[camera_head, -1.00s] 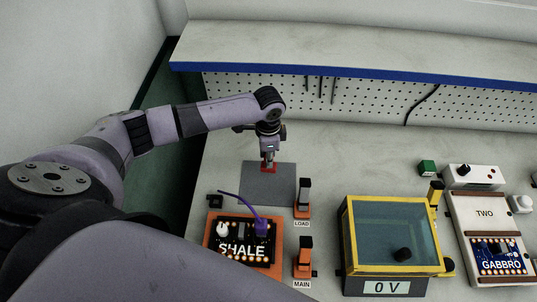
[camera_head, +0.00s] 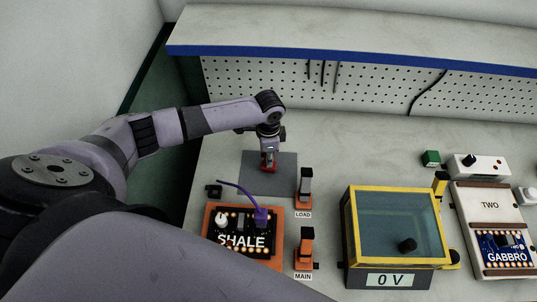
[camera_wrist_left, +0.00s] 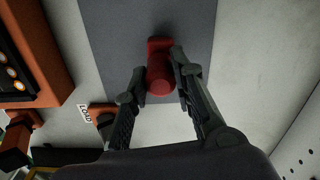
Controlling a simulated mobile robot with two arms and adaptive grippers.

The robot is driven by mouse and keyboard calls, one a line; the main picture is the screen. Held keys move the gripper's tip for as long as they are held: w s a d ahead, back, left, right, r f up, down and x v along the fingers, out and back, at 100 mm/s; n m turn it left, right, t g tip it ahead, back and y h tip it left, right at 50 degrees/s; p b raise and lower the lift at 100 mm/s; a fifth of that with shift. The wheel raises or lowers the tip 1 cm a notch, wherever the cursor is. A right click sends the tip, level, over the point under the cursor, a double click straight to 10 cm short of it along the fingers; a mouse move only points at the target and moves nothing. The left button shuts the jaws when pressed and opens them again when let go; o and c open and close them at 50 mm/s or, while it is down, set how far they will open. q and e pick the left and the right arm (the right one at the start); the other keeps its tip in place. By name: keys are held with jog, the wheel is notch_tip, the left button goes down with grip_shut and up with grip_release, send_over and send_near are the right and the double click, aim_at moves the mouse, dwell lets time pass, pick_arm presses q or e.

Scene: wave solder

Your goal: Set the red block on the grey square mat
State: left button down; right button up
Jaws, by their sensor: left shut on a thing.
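The red block (camera_head: 268,169) is at the far part of the grey square mat (camera_head: 262,187) in the head view. In the left wrist view the red block (camera_wrist_left: 160,68) lies between the fingertips, with the grey mat (camera_wrist_left: 108,30) behind it. My left gripper (camera_head: 268,160) points down over the mat and is shut on the red block; its fingers also show in the wrist view (camera_wrist_left: 160,84). Whether the block touches the mat I cannot tell. My right gripper is not in view.
An orange-framed SHALE board (camera_head: 243,238) with a purple lead lies in front of the mat. The LOAD switch (camera_head: 304,188) and MAIN switch (camera_head: 304,246) stand to the right. A yellow-framed clear box (camera_head: 398,230) is farther right. A shelf (camera_head: 350,40) overhangs the back.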

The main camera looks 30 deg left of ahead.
pick_arm(q)
jog(key=shift+f, duration=0.5)
jog(key=c, duration=1.3)
grip_release()
notch_tip(320, 180, up, 12)
